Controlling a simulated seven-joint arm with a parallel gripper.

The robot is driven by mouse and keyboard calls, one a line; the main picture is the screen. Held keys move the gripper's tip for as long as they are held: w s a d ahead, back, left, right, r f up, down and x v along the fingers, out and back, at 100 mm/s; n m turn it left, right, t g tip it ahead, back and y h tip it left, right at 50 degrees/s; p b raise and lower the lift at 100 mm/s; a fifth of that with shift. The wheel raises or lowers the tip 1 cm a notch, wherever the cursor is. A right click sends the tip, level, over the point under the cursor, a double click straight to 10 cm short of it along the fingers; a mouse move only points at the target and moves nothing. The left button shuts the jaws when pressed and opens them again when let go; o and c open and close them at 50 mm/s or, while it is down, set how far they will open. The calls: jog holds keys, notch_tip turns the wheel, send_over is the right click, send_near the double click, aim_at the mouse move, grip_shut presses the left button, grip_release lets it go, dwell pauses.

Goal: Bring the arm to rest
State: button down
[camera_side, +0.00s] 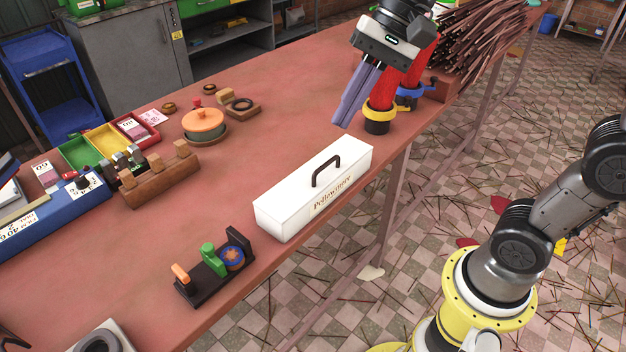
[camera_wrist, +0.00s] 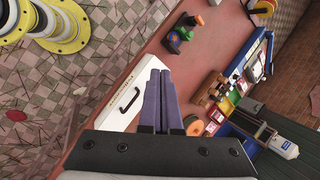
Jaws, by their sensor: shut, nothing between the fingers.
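My gripper (camera_side: 343,124) hangs above the table at the upper right of the side view, its purple fingers pointing down and a little left. The fingers lie together with nothing between them. In the wrist view the shut fingers (camera_wrist: 159,74) reach up the middle of the picture. Below and left of the fingertips in the side view, a white lettered box (camera_side: 290,200) with a black handle stands on the reddish table (camera_side: 130,262). The fingers appear apart from the box. Behind my gripper, part of a red cylinder with a black and yellow base (camera_side: 378,118) shows.
A black stand with green and orange parts (camera_side: 205,285) sits near the table's front edge. A wooden block rack (camera_side: 160,185), an orange-lidded pot (camera_side: 204,124) and coloured trays (camera_side: 105,143) stand farther back. A pile of sticks (camera_side: 475,40) lies at the far right end.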

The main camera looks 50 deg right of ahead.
jog(key=s+d+f+n+t+h, duration=0.1)
jog(key=s+d+f+n+h, duration=0.1)
jog(key=s+d+f+n, duration=0.2)
jog(key=s+d+f+n+t+h, duration=0.2)
jog(key=s+d+n, duration=0.3)
jog(key=s, duration=0.3)
jog(key=shift+d+f+n+h, duration=0.15)
jog(key=shift+f+n+h, duration=0.35)
jog(key=shift+f, duration=0.35)
